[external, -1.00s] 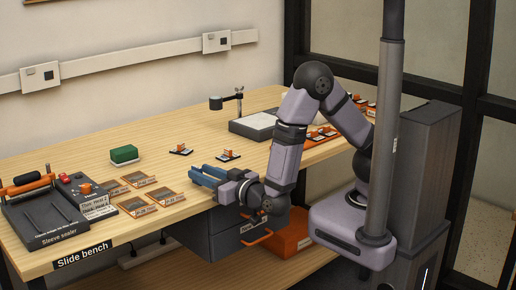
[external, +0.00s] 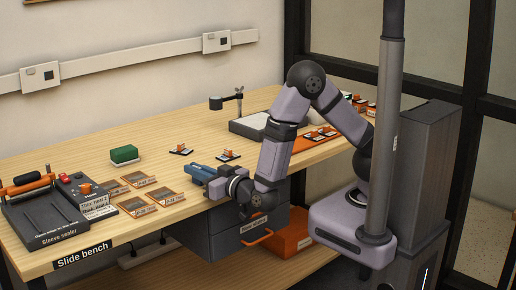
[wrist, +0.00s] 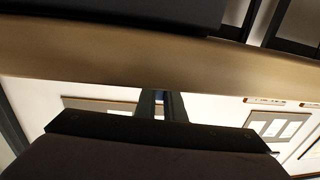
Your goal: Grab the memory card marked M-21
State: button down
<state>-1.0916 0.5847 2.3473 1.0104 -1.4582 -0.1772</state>
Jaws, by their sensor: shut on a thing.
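My gripper (external: 203,173) is low over the front edge of the slide bench, with its blue fingers pointing left. In the wrist view its dark fingers (wrist: 161,103) are close together. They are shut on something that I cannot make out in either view. Two small dark items with orange parts, one at the left (external: 181,151) and one at the right (external: 228,156), lie on the bench behind the gripper. Several orange-framed pieces (external: 137,206) lie to its left. I cannot read the mark M-21 on anything, so I cannot tell which thing is the memory card.
A sleeve sealer (external: 45,224) stands at the left end of the bench, with a green block (external: 124,154) behind the framed pieces. A stand (external: 239,101) rises over a pale panel. A dark drawer unit (external: 228,243) hangs under the front edge. Wood between these is clear.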

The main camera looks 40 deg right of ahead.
notch_tip(320, 180, up, 10)
jog(key=shift+p, duration=0.9)
